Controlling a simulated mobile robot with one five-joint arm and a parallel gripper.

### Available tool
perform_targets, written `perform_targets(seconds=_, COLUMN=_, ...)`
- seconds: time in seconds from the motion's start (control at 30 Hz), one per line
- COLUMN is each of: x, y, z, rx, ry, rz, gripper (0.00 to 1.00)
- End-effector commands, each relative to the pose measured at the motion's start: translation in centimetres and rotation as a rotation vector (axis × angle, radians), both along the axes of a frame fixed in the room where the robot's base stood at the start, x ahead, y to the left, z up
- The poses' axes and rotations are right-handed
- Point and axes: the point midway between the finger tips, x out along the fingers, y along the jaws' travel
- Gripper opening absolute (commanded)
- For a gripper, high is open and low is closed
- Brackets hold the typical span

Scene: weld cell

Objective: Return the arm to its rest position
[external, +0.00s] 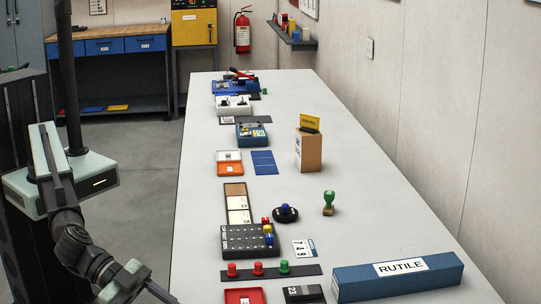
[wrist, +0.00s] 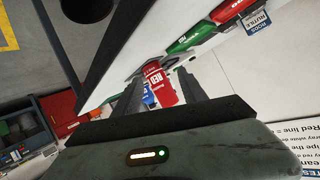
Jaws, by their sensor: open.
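My arm reaches along the left side of the external view, and my gripper (external: 158,291) is at its lower left, by the table's left edge. Part of it is cut off by the frame's bottom. In the wrist view both dark fingers of my gripper (wrist: 160,78) stand apart. A red labelled item (wrist: 156,84) and a bit of blue show between them, seemingly beyond the fingers. I see nothing held.
The long white table (external: 340,150) carries a black button tray (external: 250,240), a strip with red and green knobs (external: 258,268), a red tray (external: 245,296) and a blue RUTILE box (external: 398,276). Grey floor (external: 150,160) lies open left of the table.

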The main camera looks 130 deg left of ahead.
Motion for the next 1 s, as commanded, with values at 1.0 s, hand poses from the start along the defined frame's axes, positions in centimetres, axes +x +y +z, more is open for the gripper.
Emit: perform_targets(seconds=1.0, x=-29.3, y=20.4, z=-6.8, rx=-0.275, ry=1.077, rz=0.088, gripper=0.49)
